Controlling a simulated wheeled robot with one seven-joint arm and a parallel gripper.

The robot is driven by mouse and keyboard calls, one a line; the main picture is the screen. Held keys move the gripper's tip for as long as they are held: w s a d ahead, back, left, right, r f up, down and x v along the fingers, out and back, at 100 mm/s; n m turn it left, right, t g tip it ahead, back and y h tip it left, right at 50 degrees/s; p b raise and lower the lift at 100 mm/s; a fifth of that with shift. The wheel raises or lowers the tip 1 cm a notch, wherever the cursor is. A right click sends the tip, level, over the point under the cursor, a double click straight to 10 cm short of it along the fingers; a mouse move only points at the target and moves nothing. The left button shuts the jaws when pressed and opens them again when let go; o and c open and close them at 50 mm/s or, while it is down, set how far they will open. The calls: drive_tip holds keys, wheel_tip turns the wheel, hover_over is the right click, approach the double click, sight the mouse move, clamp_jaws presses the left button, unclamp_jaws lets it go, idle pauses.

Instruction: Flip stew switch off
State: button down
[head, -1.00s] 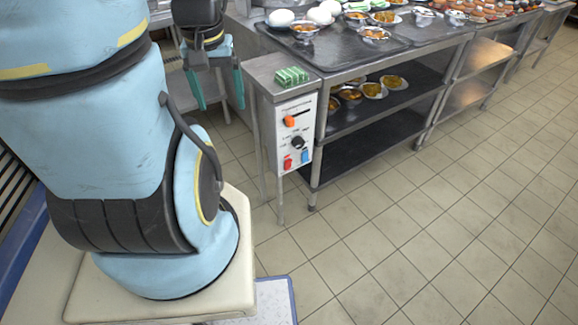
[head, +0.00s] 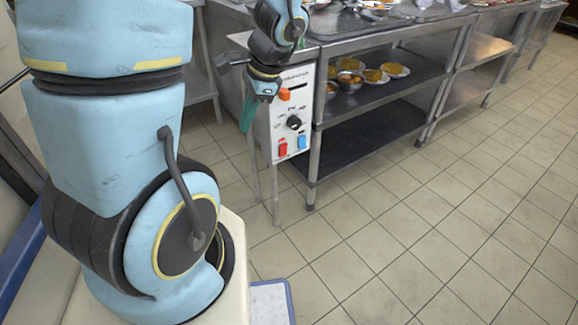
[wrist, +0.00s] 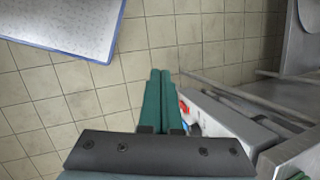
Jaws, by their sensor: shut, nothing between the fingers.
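A white control panel (head: 293,108) on the end of the steel counter carries an orange switch (head: 284,94), a black knob (head: 293,122), a red switch (head: 282,149) and a blue switch (head: 302,142). The labels are too small to read, so I cannot tell which is the stew switch. My gripper (head: 246,127) is shut and empty, its teal fingers pointing down just left of the panel. In the wrist view the closed fingers (wrist: 160,74) lie beside the panel's red switch (wrist: 184,107), apparently apart from it.
Steel counters run to the right, with bowls of food (head: 350,80) on the shelf below. A thin counter leg (head: 275,190) stands below the panel. The tiled floor (head: 400,230) in front is clear. A blue-edged white board (wrist: 60,25) shows in the wrist view.

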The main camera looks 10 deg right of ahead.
drive_tip(key=w+d+f+m+t+b, duration=0.2)
drive_tip(key=d+f+m+t+b, duration=0.1)
drive_tip(key=d+f+m+b, duration=0.5)
drive_tip(key=w+d+f+m+t+b, duration=0.3)
drive_tip(key=d+f+m+t+b, duration=0.1)
drive_tip(key=d+f+m+b, duration=0.4)
wheel_tip(320, 180, down, 2)
drive_tip(key=shift+w+d+f+t+b, duration=0.1)
drive_tip(key=shift+w+d+t+b, duration=0.25)
drive_tip(key=shift+d, duration=0.1)
drive_tip(key=b, duration=0.5)
approach(284, 151)
drive_tip(key=x, duration=0.5)
drive_tip(key=shift+s+d+f, duration=0.1)
drive_tip(key=shift+s+f, duration=0.1)
drive_tip(key=shift+f, duration=0.05)
drive_tip(key=shift+w+a+r, duration=0.1)
drive_tip(key=shift+w+a, duration=0.1)
drive_tip(key=shift+w, duration=0.25)
